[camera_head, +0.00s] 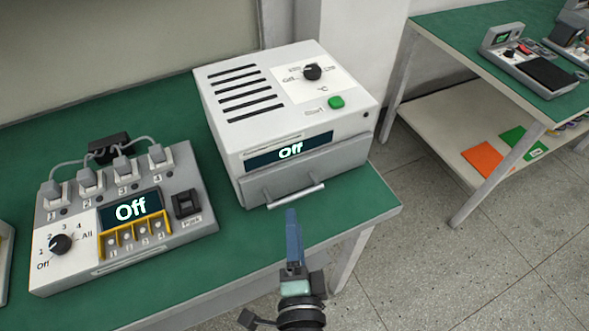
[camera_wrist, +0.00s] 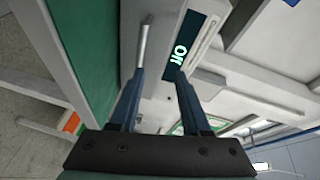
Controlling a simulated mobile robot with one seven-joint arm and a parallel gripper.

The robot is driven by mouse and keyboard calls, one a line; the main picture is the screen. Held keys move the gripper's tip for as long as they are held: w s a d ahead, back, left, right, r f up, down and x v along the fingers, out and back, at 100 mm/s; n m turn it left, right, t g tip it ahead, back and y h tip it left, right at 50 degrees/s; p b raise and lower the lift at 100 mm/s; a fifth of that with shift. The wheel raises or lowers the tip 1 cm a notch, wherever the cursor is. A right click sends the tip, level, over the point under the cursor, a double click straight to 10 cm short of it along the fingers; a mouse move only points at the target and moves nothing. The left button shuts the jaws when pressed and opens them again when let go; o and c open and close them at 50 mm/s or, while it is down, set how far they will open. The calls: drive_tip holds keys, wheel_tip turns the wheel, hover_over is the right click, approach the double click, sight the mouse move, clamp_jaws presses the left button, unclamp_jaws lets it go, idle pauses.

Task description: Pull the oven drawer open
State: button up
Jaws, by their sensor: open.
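The oven (camera_head: 235,140) is a white box on the green bench, with a display reading "Off". Its grey drawer front (camera_head: 345,162) is below the display and looks shut. A silver bar handle (camera_head: 297,196) sticks out low on the drawer. My gripper (camera_head: 291,212) is in front of the drawer, just below the handle in the head view, and holds nothing. In the wrist view my gripper (camera_wrist: 160,75) has its two blue fingers apart. The handle (camera_wrist: 145,42) shows just beyond the left fingertip there, and I cannot tell whether they touch.
A grey charger-like unit (camera_head: 190,228) with a dial and "Off" display stands on the bench (camera_head: 365,200) left of the oven. The bench's front edge is close under my gripper. A second table (camera_head: 450,30) with devices stands at right, with bare floor between.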

sight(295, 195)
drive_tip(key=shift+m+g+h, duration=0.3)
drive_tip(key=shift+m+g, duration=0.2)
drive_tip(key=shift+m, duration=0.3)
drive_tip(key=p+x, duration=0.1)
drive_tip(key=x, duration=0.2)
drive_tip(key=f+p+x, duration=0.1)
drive_tip(key=x, duration=0.3)
drive_tip(key=f+p+x, duration=0.1)
drive_tip(key=x, duration=0.2)
drive_tip(key=shift+d+f, duration=0.2)
drive_tip(key=shift+f, duration=0.1)
drive_tip(key=shift+c, duration=0.2)
clamp_jaws()
idle(0.5)
